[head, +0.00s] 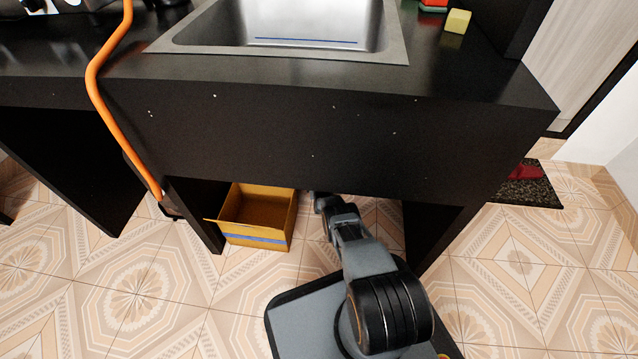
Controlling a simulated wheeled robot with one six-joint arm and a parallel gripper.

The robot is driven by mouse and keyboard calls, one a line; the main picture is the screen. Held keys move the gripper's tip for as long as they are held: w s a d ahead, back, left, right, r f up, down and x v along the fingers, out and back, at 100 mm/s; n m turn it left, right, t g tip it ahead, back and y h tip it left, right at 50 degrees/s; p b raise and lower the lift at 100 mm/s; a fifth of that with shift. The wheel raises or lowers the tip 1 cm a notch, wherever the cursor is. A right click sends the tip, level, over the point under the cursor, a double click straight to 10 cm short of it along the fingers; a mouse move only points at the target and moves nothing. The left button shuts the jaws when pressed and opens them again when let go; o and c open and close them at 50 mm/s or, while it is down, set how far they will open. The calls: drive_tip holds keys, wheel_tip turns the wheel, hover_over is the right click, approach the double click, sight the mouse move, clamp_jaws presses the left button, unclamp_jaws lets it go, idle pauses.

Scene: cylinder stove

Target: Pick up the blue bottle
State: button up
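No blue bottle shows in the head view. My arm reaches forward and down under the black counter, and its end (325,202) goes into the shadow below the counter's front panel. The fingers of my gripper are hidden there. I cannot see whether it holds anything.
A yellow open box (257,239) stands on the tiled floor left of my arm, under the black counter (300,130). An orange hose (100,105) hangs down at the left. A steel sink (390,45) is set into the counter. Black support panels stand on both sides.

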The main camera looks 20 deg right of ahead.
drive_tip(key=shift+a, duration=0.2)
drive_tip(key=shift+c, duration=0.3)
drive_tip(key=shift+c, duration=0.7)
drive_tip(key=c, duration=1.1)
drive_tip(key=shift+o, duration=0.2)
drive_tip(key=shift+r, duration=0.1)
drive_tip(key=shift+r, duration=0.1)
